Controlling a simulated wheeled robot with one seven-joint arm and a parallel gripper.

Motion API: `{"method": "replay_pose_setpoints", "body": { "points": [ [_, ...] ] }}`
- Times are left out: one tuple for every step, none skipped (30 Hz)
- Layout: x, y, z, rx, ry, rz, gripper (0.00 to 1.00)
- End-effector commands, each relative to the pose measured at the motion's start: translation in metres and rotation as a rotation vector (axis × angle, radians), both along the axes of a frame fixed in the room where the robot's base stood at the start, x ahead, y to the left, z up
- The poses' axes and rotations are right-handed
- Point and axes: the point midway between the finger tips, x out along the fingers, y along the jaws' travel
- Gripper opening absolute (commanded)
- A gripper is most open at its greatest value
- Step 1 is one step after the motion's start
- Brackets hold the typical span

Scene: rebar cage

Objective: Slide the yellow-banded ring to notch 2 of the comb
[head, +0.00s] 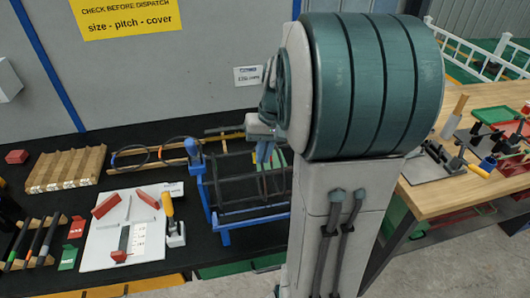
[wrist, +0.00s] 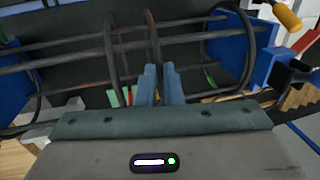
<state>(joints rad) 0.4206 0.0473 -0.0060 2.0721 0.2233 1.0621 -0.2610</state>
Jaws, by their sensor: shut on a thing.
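In the wrist view, the two blue-grey fingers of my gripper (wrist: 160,85) are close together at a dark brown ring (wrist: 151,35), shut on its lower part. The ring goes around the cage's long bars. A second dark ring (wrist: 109,50) stands to the left, apart from the fingers. Small green and red marks show low behind the fingers; I cannot tell whether they belong to the comb. In the head view, my gripper (head: 264,152) is at the rebar cage (head: 245,190), and my arm hides the cage's right part.
Blue end stands (wrist: 243,55) hold the bars at both sides. In the head view, a slotted wooden rack (head: 66,168) and a white board (head: 110,250) with red blocks lie to the left. A wooden bench (head: 440,200) with tools stands at the right.

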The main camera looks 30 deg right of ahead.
Motion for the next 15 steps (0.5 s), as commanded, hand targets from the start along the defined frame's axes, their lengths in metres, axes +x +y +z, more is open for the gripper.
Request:
{"method": "replay_pose_setpoints", "body": {
  "points": [
    [0.0002,-0.0001,0.0006,0.000,-0.001,0.000,0.15],
    [0.0002,-0.0001,0.0006,0.000,-0.001,0.000,0.23],
    [0.0002,-0.0002,0.0006,0.000,-0.001,0.000,0.29],
    [0.0001,-0.0003,0.0006,0.000,-0.001,0.000,0.29],
    [0.0001,-0.0003,0.0006,0.000,-0.001,0.000,0.29],
    [0.0000,-0.0003,0.0005,0.000,-0.001,-0.001,0.29],
    [0.0000,-0.0004,0.0004,0.000,-0.001,-0.001,0.29],
    [0.0000,-0.0004,0.0004,0.000,-0.001,-0.001,0.29],
    [0.0000,-0.0005,0.0004,0.000,-0.001,-0.001,0.29],
    [0.0000,-0.0005,0.0005,0.000,-0.001,-0.001,0.29],
    [0.0000,-0.0007,0.0009,0.000,-0.001,-0.001,0.29],
    [0.0000,-0.0009,0.0020,0.000,-0.001,-0.001,0.29],
    [0.0000,-0.0012,0.0035,0.000,-0.001,-0.001,0.29],
    [-0.0001,-0.0018,0.0057,0.000,-0.001,-0.001,0.29],
    [-0.0001,-0.0027,0.0098,-0.001,-0.003,-0.002,0.29]
  ]
}}
